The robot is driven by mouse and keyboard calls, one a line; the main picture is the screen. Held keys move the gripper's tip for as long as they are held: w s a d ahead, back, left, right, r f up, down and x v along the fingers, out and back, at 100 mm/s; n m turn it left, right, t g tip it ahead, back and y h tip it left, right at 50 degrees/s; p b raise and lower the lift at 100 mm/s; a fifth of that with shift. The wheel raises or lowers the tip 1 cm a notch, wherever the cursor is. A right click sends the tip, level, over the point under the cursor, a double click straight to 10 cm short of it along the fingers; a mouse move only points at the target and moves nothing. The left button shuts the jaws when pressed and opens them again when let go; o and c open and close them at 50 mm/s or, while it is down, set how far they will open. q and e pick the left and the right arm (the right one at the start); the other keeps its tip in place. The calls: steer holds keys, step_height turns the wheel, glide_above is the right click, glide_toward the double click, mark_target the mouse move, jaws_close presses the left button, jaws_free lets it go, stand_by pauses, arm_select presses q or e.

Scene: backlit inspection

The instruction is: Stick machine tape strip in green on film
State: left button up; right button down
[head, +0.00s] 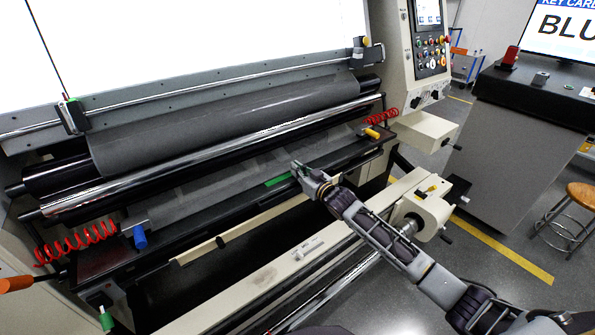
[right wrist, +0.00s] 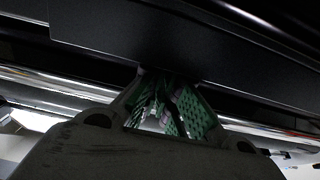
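The green tape strip (head: 278,179) lies flat on the dark front ledge, close to the left of my right gripper. The grey film (head: 200,190) runs from the rollers down to this ledge. My right gripper (head: 296,167) is over the ledge at the strip's right end; contact with the strip cannot be made out. In the right wrist view its fingers (right wrist: 168,100) show green inner pads with a gap between them. No strip can be made out between them, and the tips are dark. My left gripper is not in view.
A chrome roller (head: 215,157) and a dark roll (head: 220,122) run behind the ledge. A blue knob (head: 139,237) and a yellow knob (head: 372,133) stand at its ends. Red coiled hoses (head: 78,243) hang beside it. A cream beam (head: 250,264) crosses in front.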

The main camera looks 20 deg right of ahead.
steer(key=c, duration=2.2)
jaws_free()
steer(key=shift+f, duration=0.15)
steer(key=o, duration=0.6)
steer(key=shift+o, duration=0.2)
steer(key=shift+s, duration=0.2)
steer(key=v, duration=1.1)
steer(key=shift+s+d, duration=0.15)
steer(key=shift+s, duration=0.15)
steer(key=shift+n, duration=0.3)
